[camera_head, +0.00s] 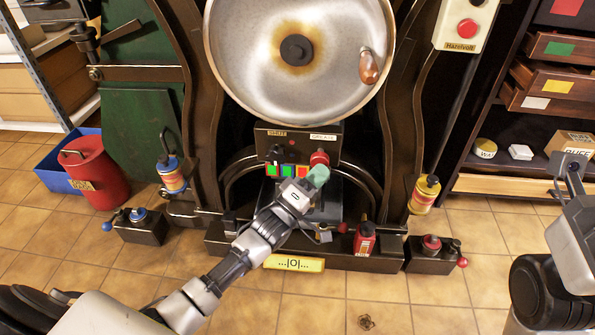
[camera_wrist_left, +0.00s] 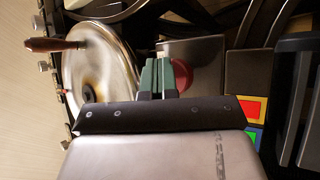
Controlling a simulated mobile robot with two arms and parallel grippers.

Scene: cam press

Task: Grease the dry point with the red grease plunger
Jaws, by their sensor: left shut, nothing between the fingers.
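A red round knob (camera_head: 319,158) sits on the machine's front panel, beneath a label reading GREASE. My left gripper (camera_head: 319,177), with greenish fingers, is shut and empty just below and in front of this knob. In the left wrist view the shut fingers (camera_wrist_left: 158,76) point toward the red knob (camera_wrist_left: 183,75) and partly cover it; I cannot tell whether they touch. Another red knob (camera_head: 431,241) tops a dark box at the lower right. A brown stain surrounds the hub of the large metal wheel (camera_head: 254,38). I cannot tell which point is dry. My right gripper is not clearly visible.
Coloured squares (camera_head: 287,170) lie beside the knob. A red can (camera_head: 365,240) stands on the machine's base. A blue-topped dark box (camera_head: 140,225) and a red drum (camera_head: 95,172) are at left. A yellow oiler (camera_head: 424,194) is at right. The tiled floor in front is mostly clear.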

